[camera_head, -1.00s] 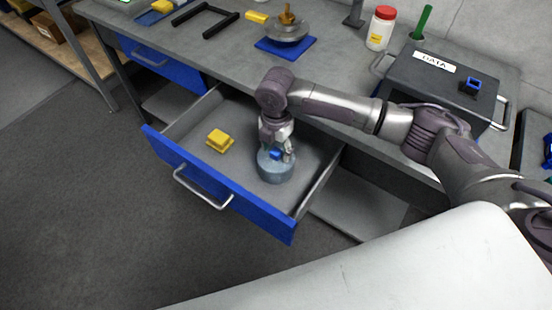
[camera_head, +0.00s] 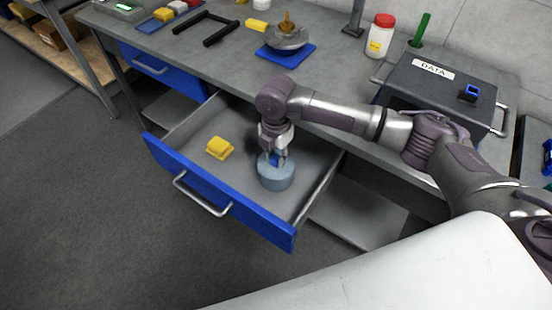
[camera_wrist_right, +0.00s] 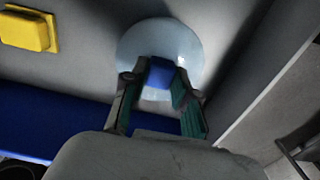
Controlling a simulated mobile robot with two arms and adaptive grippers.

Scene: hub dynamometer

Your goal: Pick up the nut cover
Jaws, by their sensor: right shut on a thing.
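The nut cover seems to be the round, pale blue-grey piece (camera_head: 277,178) with a blue square knob (camera_wrist_right: 160,73) on top. It sits in the open drawer, right of centre. My right gripper (camera_head: 274,157) points down over it and is shut on the knob. In the right wrist view, the two fingers (camera_wrist_right: 160,83) press on opposite sides of the knob, with the round body (camera_wrist_right: 188,45) beyond them. I see no clear gap under the cover. My left gripper is not in view.
A yellow block (camera_head: 219,148) lies in the same drawer (camera_head: 190,140), left of the cover. The drawer's walls and blue front (camera_head: 215,195) surround both. The bench (camera_head: 235,65) overhangs behind, with a grey DATA box (camera_head: 435,90) on it.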

